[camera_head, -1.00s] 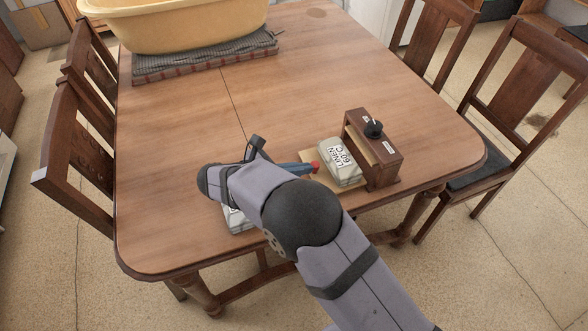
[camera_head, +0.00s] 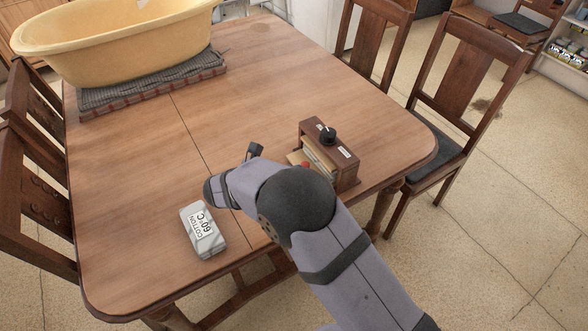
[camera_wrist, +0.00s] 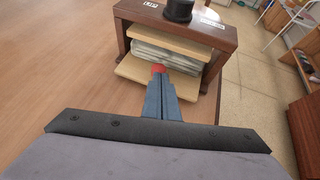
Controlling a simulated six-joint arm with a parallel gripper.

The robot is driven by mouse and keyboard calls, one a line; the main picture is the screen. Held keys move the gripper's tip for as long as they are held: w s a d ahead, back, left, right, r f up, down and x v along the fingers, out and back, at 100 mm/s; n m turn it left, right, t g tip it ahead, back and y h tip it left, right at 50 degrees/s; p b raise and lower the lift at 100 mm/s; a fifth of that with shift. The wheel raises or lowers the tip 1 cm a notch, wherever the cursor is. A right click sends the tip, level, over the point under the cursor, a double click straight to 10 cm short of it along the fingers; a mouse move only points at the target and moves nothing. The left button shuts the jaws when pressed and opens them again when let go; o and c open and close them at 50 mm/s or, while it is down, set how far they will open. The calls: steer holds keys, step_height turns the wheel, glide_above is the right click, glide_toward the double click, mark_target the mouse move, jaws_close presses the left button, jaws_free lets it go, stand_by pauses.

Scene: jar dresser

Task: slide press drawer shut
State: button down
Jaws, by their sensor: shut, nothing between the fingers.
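The press (camera_head: 347,176) is a small dark wooden box with a black knob (camera_head: 328,135) on top. It stands near the table's right front edge. In the wrist view, its pale drawer board (camera_wrist: 137,72) sticks out of the open front. A folded pale cloth bundle (camera_wrist: 150,50) lies inside, below a pale upper plate (camera_wrist: 190,43). My gripper (camera_wrist: 160,76) is shut, its blue fingers pointing into the opening over the board. A red knob-like piece (camera_wrist: 158,68) shows at the fingertips; I cannot tell what it belongs to. In the head view my arm hides most of the fingers.
A bundle labelled COTTON 60°C (camera_head: 202,231) lies on the table (camera_head: 150,150) left of my arm. A yellow tub (camera_head: 120,45) stands on a dark mat (camera_head: 150,90) at the back left. Chairs (camera_head: 455,75) stand around the table. The table's middle is clear.

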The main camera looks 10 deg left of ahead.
steer(key=s+a, duration=0.2)
steer(key=s, duration=0.1)
steer(key=shift+s+a+r+p, duration=0.1)
steer(key=shift+s+r+p, duration=0.1)
steer(key=shift+p, duration=0.2)
steer(key=b+v, duration=0.1)
steer(key=v, duration=0.8)
steer(key=shift+s+a+r, duration=0.15)
steer(key=shift+s, duration=0.1)
steer(key=d+r+m+g+p, duration=0.2)
steer(key=d+m+g, duration=0.3)
steer(key=d, duration=0.6)
steer(key=d+r+m+g+p, duration=0.1)
steer(key=d+m+g+p, duration=0.2)
steer(key=d+m, duration=0.55)
steer(key=s+d+r+m+g+y+p, duration=0.1)
steer(key=s+d+r+m+y+p, duration=0.1)
steer(key=s+d+m, duration=0.4)
steer(key=s+d+r+m+g+y+p, duration=0.1)
steer(key=s+d+m+y+p, duration=0.3)
steer(key=s+d+m, duration=0.3)
steer(key=d+m, duration=0.3)
steer(key=shift+r, duration=0.35)
steer(key=shift+a+m, duration=0.1)
steer(key=shift+m, duration=0.15)
